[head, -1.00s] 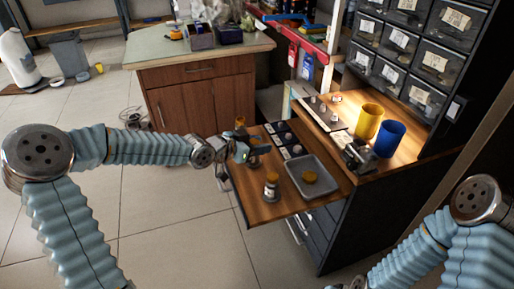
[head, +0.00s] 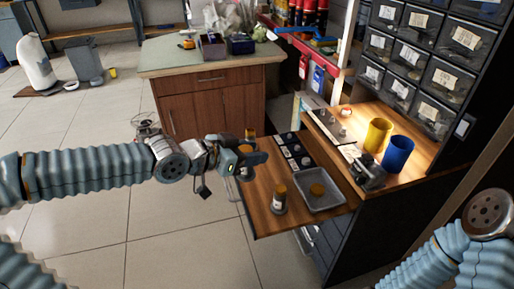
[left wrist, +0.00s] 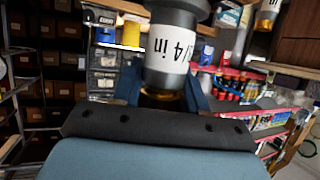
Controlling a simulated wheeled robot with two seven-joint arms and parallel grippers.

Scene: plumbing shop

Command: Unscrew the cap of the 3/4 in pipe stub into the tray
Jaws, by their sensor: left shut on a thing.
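The 3/4 in pipe stub (left wrist: 168,52), grey with a white label, fills the upper middle of the left wrist view. Its brass cap (left wrist: 163,99) sits at the stub's end, between the dark fingers. My left gripper (head: 250,160) is shut on this cap, at the left side of the wooden board; in the head view it largely hides the stub. The grey tray (head: 334,204) lies to the right on the board and holds a brass cap (head: 317,190). My right gripper is outside the picture.
Another capped, labelled stub (head: 279,199) stands between my left gripper and the tray. A further brass-topped piece (head: 250,133) is behind the gripper. A vice (head: 369,174), a yellow cup (head: 377,135) and a blue cup (head: 397,154) stand on the bench at right.

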